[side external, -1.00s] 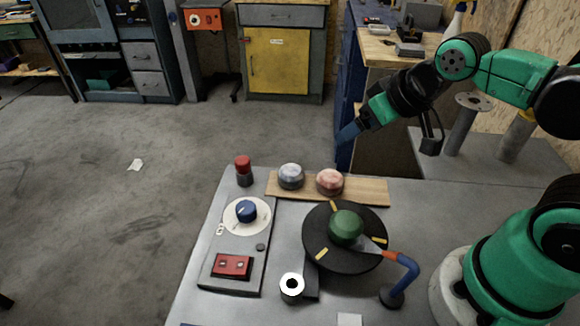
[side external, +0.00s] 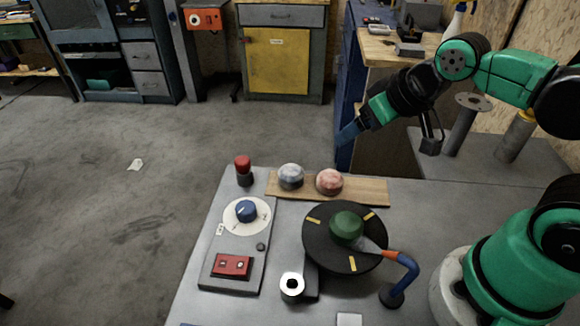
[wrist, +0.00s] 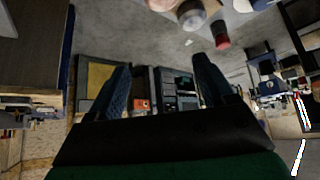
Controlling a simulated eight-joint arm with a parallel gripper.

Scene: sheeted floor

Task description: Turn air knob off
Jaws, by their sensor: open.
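A blue knob (side external: 246,211) with a pale pointer line sits on a white round dial on a grey control panel (side external: 215,250). It is the only dial knob I see, and I cannot read its label. My gripper (side external: 346,134) is raised behind the bench, to the right of and well apart from the knob. In the wrist view its two blue fingers (wrist: 163,85) stand wide apart with nothing between them. The white dial (wrist: 243,5) shows only partly at the top edge there.
A grey dome (side external: 291,176) and a pink dome (side external: 330,181) sit on a wooden board. A black turntable (side external: 320,235) carries a green dome (side external: 346,226) beside an orange-blue nozzle (side external: 403,266).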

